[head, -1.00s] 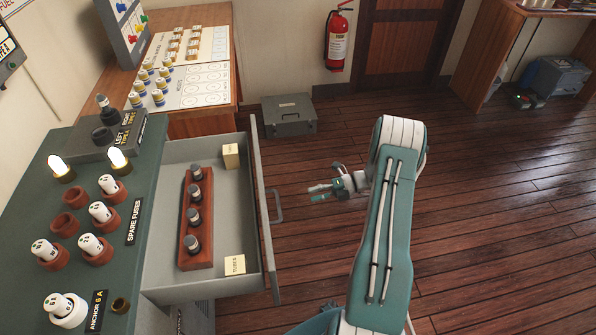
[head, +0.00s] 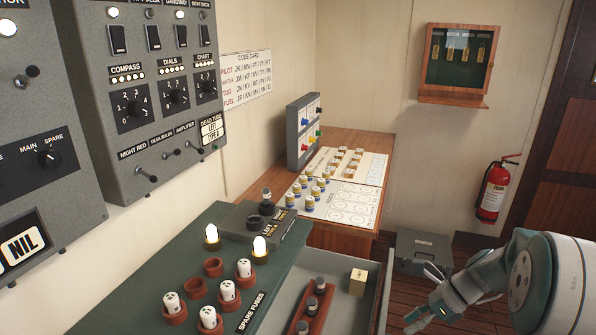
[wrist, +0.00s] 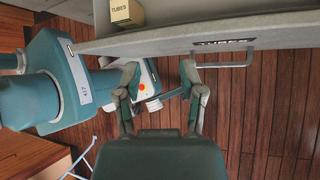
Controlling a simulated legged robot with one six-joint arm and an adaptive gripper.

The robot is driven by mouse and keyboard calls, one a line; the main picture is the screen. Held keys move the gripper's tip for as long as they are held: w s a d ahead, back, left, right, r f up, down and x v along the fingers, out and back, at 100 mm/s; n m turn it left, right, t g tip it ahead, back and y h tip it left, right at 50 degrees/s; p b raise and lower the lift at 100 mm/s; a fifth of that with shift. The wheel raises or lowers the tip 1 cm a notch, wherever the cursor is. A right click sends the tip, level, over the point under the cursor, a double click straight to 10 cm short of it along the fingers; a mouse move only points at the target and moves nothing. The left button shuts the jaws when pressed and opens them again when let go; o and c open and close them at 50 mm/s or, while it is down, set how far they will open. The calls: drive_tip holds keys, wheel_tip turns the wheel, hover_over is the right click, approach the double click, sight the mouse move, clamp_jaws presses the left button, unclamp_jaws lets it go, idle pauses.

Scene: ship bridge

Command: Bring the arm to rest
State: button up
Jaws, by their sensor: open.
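My gripper (wrist: 162,85) is open and empty in the wrist view, with its two fingers spread apart. The front of the open drawer (wrist: 250,25) and its handle (wrist: 225,62) lie just beyond the fingertips in that view; I cannot tell the exact gap. In the head view my gripper (head: 432,300) is at the lower right, to the right of the drawer (head: 335,264), over the wooden floor. My arm (head: 535,275) is folded close at the right edge.
The green fuse desk (head: 165,262) holds several white fuses and two lit lamps. A wooden table (head: 345,235) with game pieces stands behind it. Switch panels (head: 150,85) hang on the left wall.

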drive_tip(key=s+a+r+n+t+h, duration=0.3)
drive_tip(key=s+a+r+n+h, duration=0.1)
drive_tip(key=s+r+n, duration=0.3)
drive_tip(key=s+a+r+n+t+h, duration=0.3)
drive_tip(key=s+r+n, duration=0.4)
drive_tip(key=s+n, duration=0.4)
drive_tip(key=a+n+h, duration=0.1)
drive_tip(key=a+n, duration=0.1)
drive_tip(key=n, duration=0.3)
drive_tip(key=shift+s+a+r+h, duration=0.2)
drive_tip(key=shift+s+h, duration=0.1)
drive_tip(key=shift+s, duration=0.05)
